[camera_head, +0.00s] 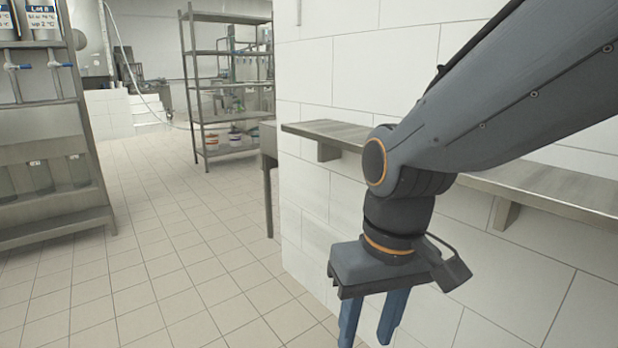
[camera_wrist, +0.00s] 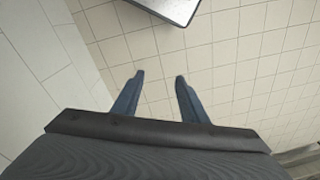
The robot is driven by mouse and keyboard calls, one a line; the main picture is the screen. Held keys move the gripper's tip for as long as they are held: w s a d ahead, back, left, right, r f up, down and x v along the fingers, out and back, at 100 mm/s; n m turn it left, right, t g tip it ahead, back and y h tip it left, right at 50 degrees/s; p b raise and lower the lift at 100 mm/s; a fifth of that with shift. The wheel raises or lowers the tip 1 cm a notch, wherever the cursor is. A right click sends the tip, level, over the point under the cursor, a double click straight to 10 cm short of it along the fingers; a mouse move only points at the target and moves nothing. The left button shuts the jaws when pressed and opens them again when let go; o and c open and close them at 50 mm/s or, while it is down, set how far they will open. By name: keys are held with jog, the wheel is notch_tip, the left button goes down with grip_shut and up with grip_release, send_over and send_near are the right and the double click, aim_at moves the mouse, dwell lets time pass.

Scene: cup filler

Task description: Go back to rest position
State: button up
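My gripper (camera_head: 375,318) hangs at the end of my arm in the head view, pointing down in front of the white tiled wall. Its two blue fingers stand apart, and I see nothing between them in the head view. The wrist view shows the same gripper (camera_wrist: 159,84) with its fingers spread over bare floor tiles, holding nothing. No cup shows in either view.
A metal wall shelf (camera_head: 560,190) runs behind my arm. A dispenser rack (camera_head: 45,165) stands at the left, and a metal shelving unit (camera_head: 225,90) stands farther back. The tiled floor (camera_head: 170,260) between them is clear.

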jog(key=s+d+r+m+h+p, duration=0.1)
jog(key=d+r+m+p, duration=0.2)
jog(key=d+r+p, duration=0.8)
jog(key=p, duration=1)
jog(key=shift+s+r, duration=0.35)
jog(key=shift+s, duration=0.05)
